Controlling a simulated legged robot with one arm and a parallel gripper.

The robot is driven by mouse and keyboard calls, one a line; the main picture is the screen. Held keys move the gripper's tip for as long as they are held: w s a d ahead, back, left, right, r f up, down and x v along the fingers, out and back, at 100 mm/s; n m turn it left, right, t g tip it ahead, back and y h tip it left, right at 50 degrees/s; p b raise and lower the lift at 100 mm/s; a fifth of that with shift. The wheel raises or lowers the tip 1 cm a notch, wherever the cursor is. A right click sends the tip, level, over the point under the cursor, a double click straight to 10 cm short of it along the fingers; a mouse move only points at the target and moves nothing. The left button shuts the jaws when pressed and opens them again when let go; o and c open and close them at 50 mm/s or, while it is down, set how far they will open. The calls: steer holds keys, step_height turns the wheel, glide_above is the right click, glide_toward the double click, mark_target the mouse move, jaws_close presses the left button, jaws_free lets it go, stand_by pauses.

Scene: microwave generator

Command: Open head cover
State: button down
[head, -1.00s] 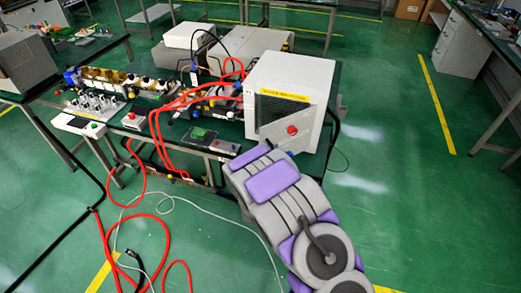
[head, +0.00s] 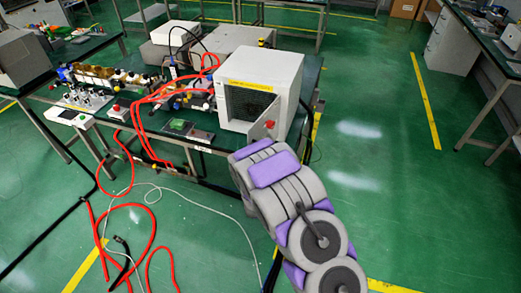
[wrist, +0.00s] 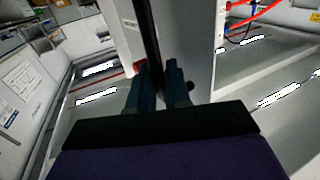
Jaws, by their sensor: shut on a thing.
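The white generator head (head: 285,72) stands on the near right end of the bench. Its front is open and shows a dark mesh-like interior (head: 248,103). The head cover (head: 265,117), a white panel with a red knob (head: 270,124), stands swung out at the right of the opening. In the wrist view, my gripper (wrist: 156,75) is shut on the cover, around a dark upright edge strip (wrist: 152,35). The red knob (wrist: 138,67) is beside the left finger. In the head view, my arm hides the fingertips.
Red hoses (head: 165,108) and valves crowd the bench left of the head. A small dark box with a green top (head: 178,126) lies near the front edge. Hoses and a pale cable lie on the floor at left. The floor at right is clear.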

steer(key=shift+w+r, duration=0.1)
steer(key=shift+r, duration=0.1)
steer(key=c, duration=1.5)
jaws_free()
steer(key=shift+c, duration=0.2)
steer(key=shift+o, duration=1.4)
steer(key=shift+d+f, duration=0.1)
steer(key=shift+d, duration=0.15)
steer(key=shift+s+a, duration=0.15)
steer(key=shift+s, duration=0.15)
steer(key=s+p, duration=0.8)
steer(key=s, duration=0.8)
steer(key=shift+s, duration=0.4)
steer(key=shift+a+f, duration=0.1)
